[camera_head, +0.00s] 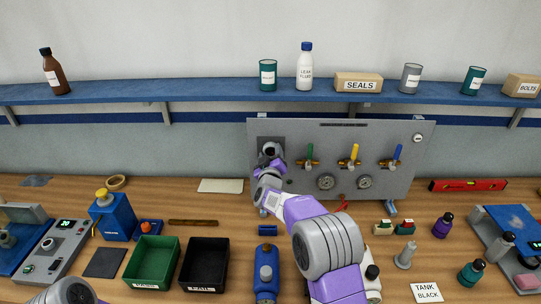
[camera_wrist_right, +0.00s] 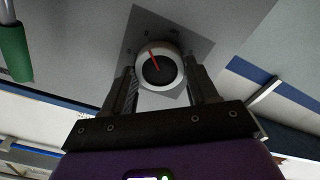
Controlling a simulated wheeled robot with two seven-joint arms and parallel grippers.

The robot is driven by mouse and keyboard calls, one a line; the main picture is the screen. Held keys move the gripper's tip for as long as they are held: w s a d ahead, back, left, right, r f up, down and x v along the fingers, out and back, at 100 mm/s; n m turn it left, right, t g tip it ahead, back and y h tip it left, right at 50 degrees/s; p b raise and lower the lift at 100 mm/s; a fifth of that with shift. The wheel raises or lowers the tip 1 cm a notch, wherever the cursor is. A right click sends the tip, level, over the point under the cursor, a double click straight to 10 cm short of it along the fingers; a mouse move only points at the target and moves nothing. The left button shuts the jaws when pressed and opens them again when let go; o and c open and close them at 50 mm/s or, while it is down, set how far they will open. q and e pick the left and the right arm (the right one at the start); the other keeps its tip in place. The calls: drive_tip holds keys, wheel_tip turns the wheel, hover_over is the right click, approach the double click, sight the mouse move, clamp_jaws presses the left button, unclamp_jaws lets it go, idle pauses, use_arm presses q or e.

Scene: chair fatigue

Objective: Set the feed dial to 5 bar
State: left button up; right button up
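The feed dial shows in the right wrist view as a round knob (camera_wrist_right: 160,66) with a pale rim, a dark face and a red pointer. The pointer leans up and slightly left. It sits on a dark square plate on the grey panel (camera_head: 410,185). My right gripper (camera_head: 269,152) is at the panel's left end in the head view. In the wrist view its fingers (camera_wrist_right: 161,78) stand either side of the dial; whether they touch it, I cannot tell. The scale marks are too small to read. My left gripper is out of view.
Green (camera_head: 309,156), yellow (camera_head: 351,156) and blue (camera_head: 396,155) valve handles and two gauges (camera_head: 326,181) are right of the dial. A blue shelf (camera_head: 210,92) runs above. Green (camera_head: 152,263) and black (camera_head: 205,265) bins and a blue bottle (camera_head: 266,273) stand in front.

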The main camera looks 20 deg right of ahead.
drive_tip(key=c, duration=0.3)
drive_tip(key=shift+r+n+p, duration=0.15)
drive_tip(key=shift+n+p, duration=0.85)
drive_tip(key=shift+n, duration=0.1)
drive_tip(key=shift+c, duration=0.2)
drive_tip(key=shift+n+p, duration=0.6)
drive_tip(key=shift+n, duration=0.2)
drive_tip(key=n+p, duration=0.1)
drive_tip(key=n, duration=0.2)
drive_tip(key=shift+a, duration=0.1)
drive_tip(key=shift+n+p, duration=0.4)
drive_tip(key=shift+n, duration=0.5)
drive_tip(key=o, duration=1.1)
drive_tip(key=shift+c, duration=0.2)
drive_tip(key=shift+s+f, duration=0.1)
drive_tip(key=shift+f, duration=0.1)
